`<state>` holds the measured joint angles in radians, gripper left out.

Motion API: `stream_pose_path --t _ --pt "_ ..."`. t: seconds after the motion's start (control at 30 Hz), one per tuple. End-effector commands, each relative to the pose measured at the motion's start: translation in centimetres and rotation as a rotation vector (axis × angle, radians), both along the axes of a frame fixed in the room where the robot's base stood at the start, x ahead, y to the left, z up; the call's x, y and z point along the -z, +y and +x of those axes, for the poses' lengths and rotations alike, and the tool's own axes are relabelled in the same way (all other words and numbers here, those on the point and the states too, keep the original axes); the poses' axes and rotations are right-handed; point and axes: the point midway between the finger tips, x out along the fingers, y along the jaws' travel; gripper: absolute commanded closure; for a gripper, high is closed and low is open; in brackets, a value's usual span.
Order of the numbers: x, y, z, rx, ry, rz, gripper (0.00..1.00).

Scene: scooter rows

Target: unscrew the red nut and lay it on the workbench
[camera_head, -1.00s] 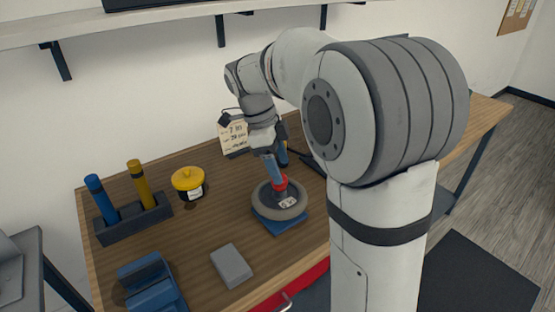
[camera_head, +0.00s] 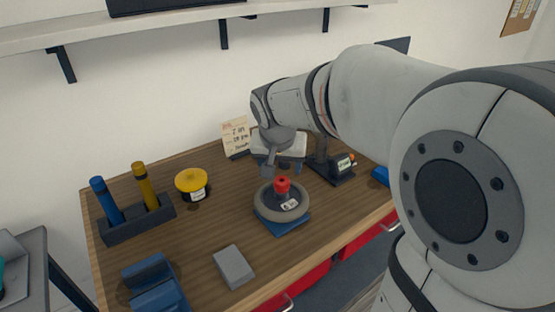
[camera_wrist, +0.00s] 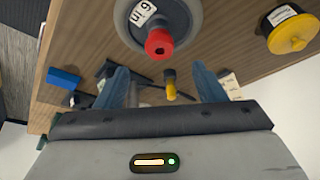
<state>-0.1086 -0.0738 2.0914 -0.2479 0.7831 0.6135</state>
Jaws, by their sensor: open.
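The red nut (camera_head: 283,184) sits on the centre of a grey wheel (camera_head: 263,207), which lies on a blue base (camera_head: 286,224) on the wooden workbench (camera_head: 215,228). In the wrist view the red nut (camera_wrist: 159,43) shows its dark centre hole, with the wheel (camera_wrist: 192,18) around it. My gripper (camera_head: 270,168) is beside the nut on its wall side, apart from it. Its two blue fingers (camera_wrist: 160,84) are spread in the wrist view, with nothing held between them.
A yellow-lidded jar (camera_head: 192,184), a holder (camera_head: 125,229) with blue and yellow cylinders, a grey block (camera_head: 233,267) and a blue vise-like object (camera_head: 155,285) stand left and in front. A note card (camera_head: 236,137) and a black stand (camera_head: 330,170) stand behind. Bench is clear between jar and wheel.

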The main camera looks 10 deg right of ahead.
Motion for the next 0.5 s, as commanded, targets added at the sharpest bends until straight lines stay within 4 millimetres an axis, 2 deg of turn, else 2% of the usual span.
stream_pose_path --t 0.3,0.5 --pt "4.4 -0.7 1.6 0.004 0.007 0.001 0.37" --pt "6.3 -0.9 2.4 0.003 0.004 0.000 0.37"
